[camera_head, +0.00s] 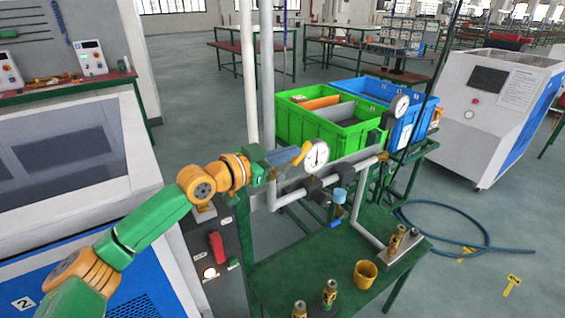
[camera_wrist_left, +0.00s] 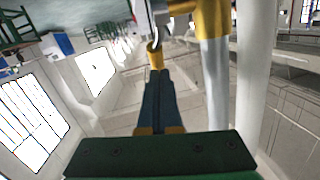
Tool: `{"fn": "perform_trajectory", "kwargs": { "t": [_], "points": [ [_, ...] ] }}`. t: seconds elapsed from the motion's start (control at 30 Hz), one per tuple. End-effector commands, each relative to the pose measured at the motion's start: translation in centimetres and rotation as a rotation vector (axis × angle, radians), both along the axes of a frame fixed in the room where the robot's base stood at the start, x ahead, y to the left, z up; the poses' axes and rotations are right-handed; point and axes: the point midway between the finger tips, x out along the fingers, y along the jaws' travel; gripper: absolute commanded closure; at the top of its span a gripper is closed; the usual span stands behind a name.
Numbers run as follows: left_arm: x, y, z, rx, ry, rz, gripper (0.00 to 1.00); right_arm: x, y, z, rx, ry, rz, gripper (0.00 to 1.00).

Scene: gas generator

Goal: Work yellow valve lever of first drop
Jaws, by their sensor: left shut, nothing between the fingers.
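The yellow valve lever (camera_head: 302,153) of the first drop stands next to the round white gauge (camera_head: 316,154) in the head view. My left gripper (camera_head: 292,156) reaches in from the left with its dark blue fingers shut and empty, their tips right beside the lever. In the left wrist view the shut fingers (camera_wrist_left: 157,88) point at a small yellow piece (camera_wrist_left: 155,56), which appears to be the lever end; I cannot tell whether they touch. A larger yellow part (camera_wrist_left: 210,18) shows above a pale pipe. My right gripper is not in view.
A second gauge (camera_head: 400,106) and another yellow lever (camera_head: 383,156) are further right on the pipework. Below, a green table (camera_head: 300,268) holds a yellow cup (camera_head: 365,274) and several brass fittings. Green (camera_head: 350,136) and blue (camera_head: 372,91) crates stand behind. Tall white pipes rise nearby.

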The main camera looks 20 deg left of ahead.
Motion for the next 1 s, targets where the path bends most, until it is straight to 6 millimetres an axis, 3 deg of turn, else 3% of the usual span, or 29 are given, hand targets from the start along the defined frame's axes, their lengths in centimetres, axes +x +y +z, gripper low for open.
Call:
{"fn": "perform_trajectory", "kwargs": {
  "t": [0.13,0.3,0.53,1.0],
  "points": [
    [1.7,-0.5,-0.6,-0.006,0.004,-0.001,1.0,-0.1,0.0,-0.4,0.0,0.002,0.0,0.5],
    [2.8,-1.1,-0.5,0.014,0.025,-0.002,1.0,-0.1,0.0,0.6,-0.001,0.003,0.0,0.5],
    [3.6,-1.8,-1.7,0.081,0.117,-0.002,1.0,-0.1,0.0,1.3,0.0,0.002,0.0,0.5],
    [4.6,-2.5,-3.2,0.082,0.112,-0.002,1.0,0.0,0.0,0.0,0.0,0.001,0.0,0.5]
  ]
}}
